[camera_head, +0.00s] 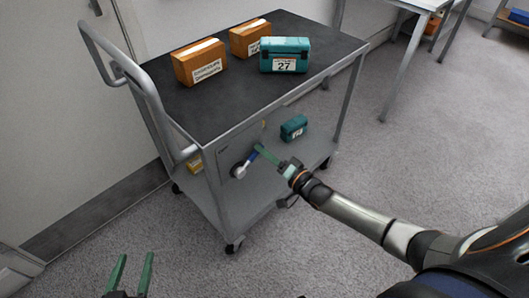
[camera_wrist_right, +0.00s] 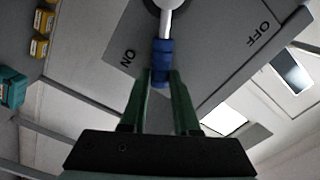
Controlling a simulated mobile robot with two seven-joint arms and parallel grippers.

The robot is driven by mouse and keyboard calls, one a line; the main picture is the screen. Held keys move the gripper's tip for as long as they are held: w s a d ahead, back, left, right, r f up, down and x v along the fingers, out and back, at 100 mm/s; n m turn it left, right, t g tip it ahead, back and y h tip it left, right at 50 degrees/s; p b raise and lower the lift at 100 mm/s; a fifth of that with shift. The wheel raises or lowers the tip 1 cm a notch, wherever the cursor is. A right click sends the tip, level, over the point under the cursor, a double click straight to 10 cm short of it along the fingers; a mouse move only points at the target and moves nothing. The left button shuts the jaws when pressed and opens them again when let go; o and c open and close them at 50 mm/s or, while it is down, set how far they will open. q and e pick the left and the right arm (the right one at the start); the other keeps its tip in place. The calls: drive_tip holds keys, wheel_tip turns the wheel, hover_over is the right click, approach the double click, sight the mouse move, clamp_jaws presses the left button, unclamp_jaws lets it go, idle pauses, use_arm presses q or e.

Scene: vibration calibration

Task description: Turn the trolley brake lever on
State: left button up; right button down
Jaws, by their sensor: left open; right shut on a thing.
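The trolley (camera_head: 225,133) stands by the wall, with a grey panel (camera_head: 260,131) on its side. The brake lever (camera_head: 240,170) has a white arm and a blue grip (camera_wrist_right: 162,60). In the right wrist view it hangs from its round pivot between the ON and OFF labels, nearer ON. My right gripper (camera_head: 259,151) is shut on the blue grip; its green fingers (camera_wrist_right: 163,84) lie on both sides of the grip's end. My left gripper (camera_head: 132,264) is open and empty at the bottom left, away from the trolley.
Two orange boxes (camera_head: 199,64) (camera_head: 250,39) and a teal case (camera_head: 285,56) stand on the trolley's top. A smaller teal case (camera_head: 293,128) and a yellow box (camera_head: 195,164) are on the lower shelf. The carpet in front is clear. A table (camera_head: 420,4) stands at the back right.

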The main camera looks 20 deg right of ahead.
drive_tip(key=c, duration=0.6)
unclamp_jaws()
drive_tip(key=shift+c, duration=0.2)
use_arm(q)
drive_tip(key=s+f+n+g+p, duration=0.1)
drive_tip(key=s+f+g+p, duration=0.1)
drive_tip(key=s+f+g, duration=0.2)
drive_tip(key=shift+s+d+f+g+y+p, duration=0.35)
drive_tip(key=shift+s+f, duration=0.6)
drive_tip(key=shift+f, duration=1.05)
use_arm(e)
drive_tip(key=v, duration=1.2)
drive_tip(key=shift+s, duration=0.25)
drive_tip(key=shift+d, duration=0.1)
